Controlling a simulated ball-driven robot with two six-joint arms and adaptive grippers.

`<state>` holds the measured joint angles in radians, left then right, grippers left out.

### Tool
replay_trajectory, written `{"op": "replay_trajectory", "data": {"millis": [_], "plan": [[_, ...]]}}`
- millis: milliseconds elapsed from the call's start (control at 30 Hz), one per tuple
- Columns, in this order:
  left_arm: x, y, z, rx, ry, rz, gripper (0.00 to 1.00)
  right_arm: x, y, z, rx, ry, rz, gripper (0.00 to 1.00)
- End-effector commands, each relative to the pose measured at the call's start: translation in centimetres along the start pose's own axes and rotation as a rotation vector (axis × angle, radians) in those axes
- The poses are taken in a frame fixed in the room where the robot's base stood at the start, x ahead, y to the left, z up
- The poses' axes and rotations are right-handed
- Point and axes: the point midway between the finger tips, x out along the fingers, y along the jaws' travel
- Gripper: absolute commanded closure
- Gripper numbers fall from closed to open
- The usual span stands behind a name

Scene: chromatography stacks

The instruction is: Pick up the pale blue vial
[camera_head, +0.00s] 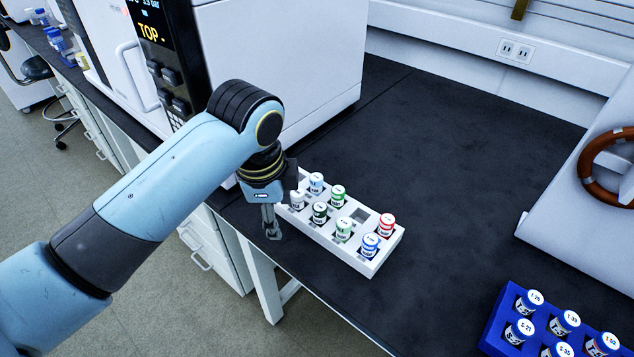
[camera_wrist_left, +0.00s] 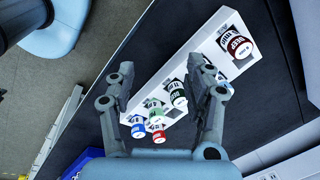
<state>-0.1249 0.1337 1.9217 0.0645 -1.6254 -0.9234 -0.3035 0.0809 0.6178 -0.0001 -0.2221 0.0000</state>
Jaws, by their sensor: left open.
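The pale blue vial (camera_head: 316,183) stands upright in the back row of a white rack (camera_head: 345,258) on the dark bench, in the head view. My right gripper is not in view.
The rack also holds a white vial (camera_head: 297,201), green vials (camera_head: 343,228), a blue vial (camera_head: 370,245) and a red vial (camera_head: 386,224). A dark red vial (camera_wrist_left: 235,46) shows in the wrist view. A blue rack (camera_head: 494,329) stands at lower right. Bench behind is clear.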

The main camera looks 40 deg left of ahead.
Motion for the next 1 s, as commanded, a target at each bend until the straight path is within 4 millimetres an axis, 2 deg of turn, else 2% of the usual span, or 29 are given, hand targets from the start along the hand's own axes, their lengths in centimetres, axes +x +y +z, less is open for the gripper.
{"op": "replay_trajectory", "data": {"millis": [33, 300, 433, 567, 833, 1000], "plan": [[-0.8, -1.5, -0.8, 0.090, -0.001, 0.005, 0.47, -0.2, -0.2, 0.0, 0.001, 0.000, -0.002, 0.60], [-3.2, -9.3, -4.9, 0.749, 0.009, 0.108, 0.47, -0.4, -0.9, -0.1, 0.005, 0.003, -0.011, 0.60], [-4.1, -12.2, -6.4, 1.002, 0.037, 0.152, 0.47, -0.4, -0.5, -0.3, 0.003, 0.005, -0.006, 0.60], [-4.5, -13.4, -7.0, 1.127, 0.058, 0.173, 0.47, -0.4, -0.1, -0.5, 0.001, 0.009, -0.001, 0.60], [-0.5, -12.8, -7.0, 1.158, 0.063, 0.179, 0.47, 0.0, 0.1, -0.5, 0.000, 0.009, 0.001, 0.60], [0.9, -12.5, -6.9, 1.157, 0.062, 0.177, 0.47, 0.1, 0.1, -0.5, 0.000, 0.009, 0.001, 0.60]]}}
